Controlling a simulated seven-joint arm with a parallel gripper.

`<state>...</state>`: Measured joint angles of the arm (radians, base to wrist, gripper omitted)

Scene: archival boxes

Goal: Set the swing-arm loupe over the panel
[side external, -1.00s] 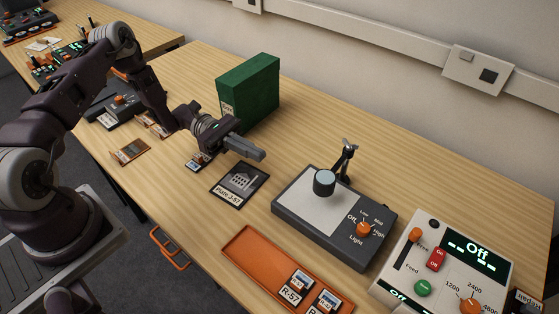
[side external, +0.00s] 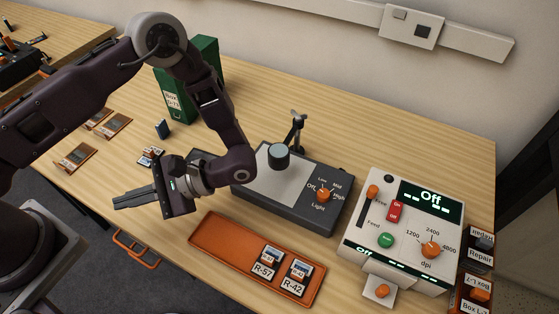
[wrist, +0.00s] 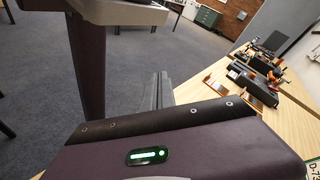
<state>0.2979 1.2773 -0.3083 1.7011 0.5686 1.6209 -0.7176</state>
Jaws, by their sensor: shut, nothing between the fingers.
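The loupe (side external: 278,156) is a dark cylinder with a pale top, beside a short black stand (side external: 297,128) at the back of the light panel. It appears over the rear part of the panel's pale surface (side external: 270,187); its height above it is hard to judge. The panel's orange knob (side external: 323,194) points at Off. My gripper (side external: 117,202) is shut and empty, left of the panel near the table's front edge, with its fingers pointing left. In the wrist view its grey fingers (wrist: 156,90) show past my wrist; the loupe is out of that view.
An orange tray (side external: 220,243) with two labelled slides lies in front of the panel. A scanner console (side external: 400,230) reading Off stands right. A green box (side external: 172,95) stands behind my arm. Small slides and holders (side external: 75,158) lie left. Table behind the loupe is clear.

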